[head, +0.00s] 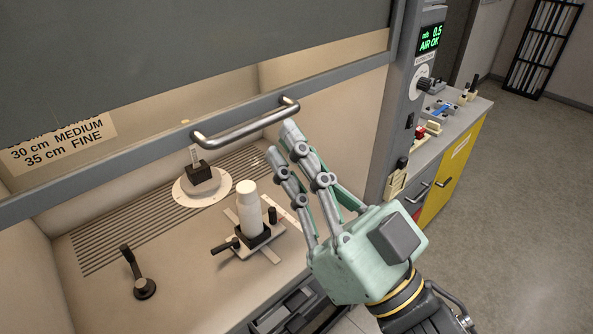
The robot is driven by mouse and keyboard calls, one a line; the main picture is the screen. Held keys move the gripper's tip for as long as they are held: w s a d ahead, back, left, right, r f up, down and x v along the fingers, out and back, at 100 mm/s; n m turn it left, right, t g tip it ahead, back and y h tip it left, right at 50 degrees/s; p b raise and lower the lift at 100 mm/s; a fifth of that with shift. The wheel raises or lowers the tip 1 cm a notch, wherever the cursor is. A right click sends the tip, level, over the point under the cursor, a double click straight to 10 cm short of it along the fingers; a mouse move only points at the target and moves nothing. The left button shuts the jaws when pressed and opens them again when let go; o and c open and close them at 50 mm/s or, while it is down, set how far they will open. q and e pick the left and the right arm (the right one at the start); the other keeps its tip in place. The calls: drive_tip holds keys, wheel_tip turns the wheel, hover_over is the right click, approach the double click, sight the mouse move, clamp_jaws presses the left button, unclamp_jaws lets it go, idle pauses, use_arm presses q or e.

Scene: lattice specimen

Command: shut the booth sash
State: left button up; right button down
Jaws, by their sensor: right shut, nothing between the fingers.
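The booth sash has a grey bottom rail (95,172) that crosses the view at a slant. Its metal bar handle (243,126) sticks out from the rail. The sash is raised, with an open gap between its rail and the booth floor (95,232). My right gripper (281,143) is shut and empty. Its fingertips are just below and in front of the handle's right part; I cannot tell whether they touch it. My left gripper is not in view.
Inside the booth are a white bottle (249,207) on a clamp base, a round white stand (200,188) with a black block, and a black lever (133,270). At right are a control post with a green display (430,38), a cluttered counter, a yellow cabinet (452,175) and clear floor.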

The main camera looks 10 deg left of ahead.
sight(249, 127)
drive_tip(key=r+p+x, duration=0.1)
drive_tip(key=p+x, duration=0.3)
drive_tip(key=x, duration=0.4)
drive_tip(key=f, duration=0.4)
drive_tip(key=shift+w+a+f, duration=0.15)
drive_tip(key=shift+a+f, duration=0.25)
drive_tip(key=shift+a, duration=0.15)
drive_tip(key=shift+w+f, duration=0.1)
